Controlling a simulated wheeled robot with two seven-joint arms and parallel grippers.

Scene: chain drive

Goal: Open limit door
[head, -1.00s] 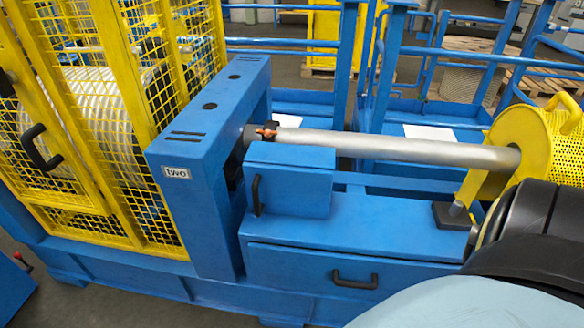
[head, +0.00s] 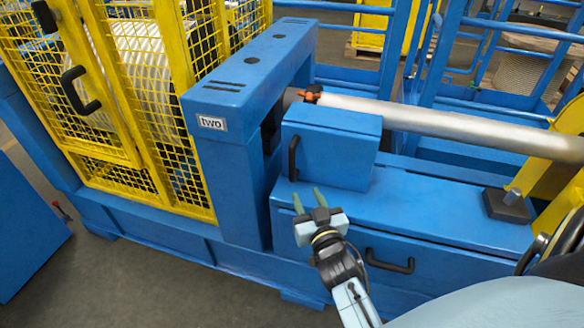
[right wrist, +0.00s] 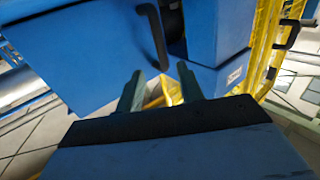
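A small blue box-shaped door (head: 335,150) with a vertical black handle (head: 293,158) stands on the blue machine bed; it looks closed. I cannot tell from any marking whether it is the limit door. My right gripper (head: 310,197) is open and empty, its fingers pointing up just below the handle, apart from it. In the right wrist view the two fingers (right wrist: 160,86) are spread, with the black handle (right wrist: 153,36) beyond and between them. My left gripper is not in view.
A blue frame labelled "two" (head: 237,95) stands left of the box. A lower blue panel has a horizontal black handle (head: 390,262). A yellow mesh cage (head: 150,200) is at left. A steel shaft (head: 450,125) runs right. Grey floor (head: 150,285) is clear in front.

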